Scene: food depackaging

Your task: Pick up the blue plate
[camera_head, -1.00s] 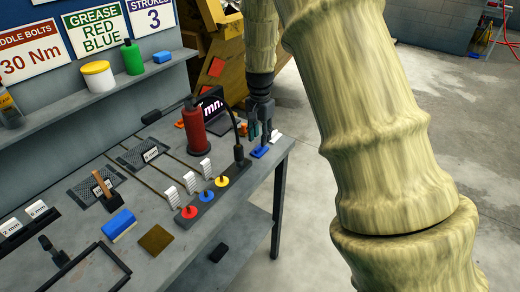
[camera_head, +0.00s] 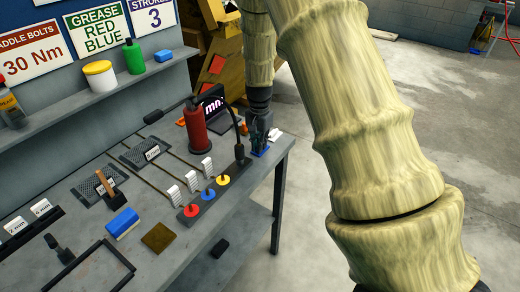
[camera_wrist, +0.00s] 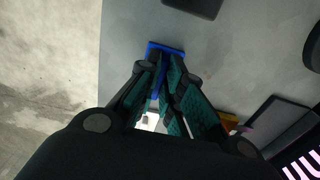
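The blue plate (camera_head: 262,152) is a small flat piece lying near the right corner of the grey workbench. It also shows in the wrist view (camera_wrist: 166,47), just beyond my fingertips, with more blue visible between the fingers. My gripper (camera_head: 260,143) points down directly over the plate, close to it, and hides part of it. In the wrist view my gripper's (camera_wrist: 160,72) dark green fingers stand on both sides of the blue with a narrow gap between them. Whether they touch the plate is not clear.
A red cylinder (camera_head: 195,129) and a dark laptop-like screen (camera_head: 213,107) stand left of my gripper. A strip with red, blue and yellow knobs (camera_head: 208,195) lies nearer the front. The bench's right edge is close to the plate.

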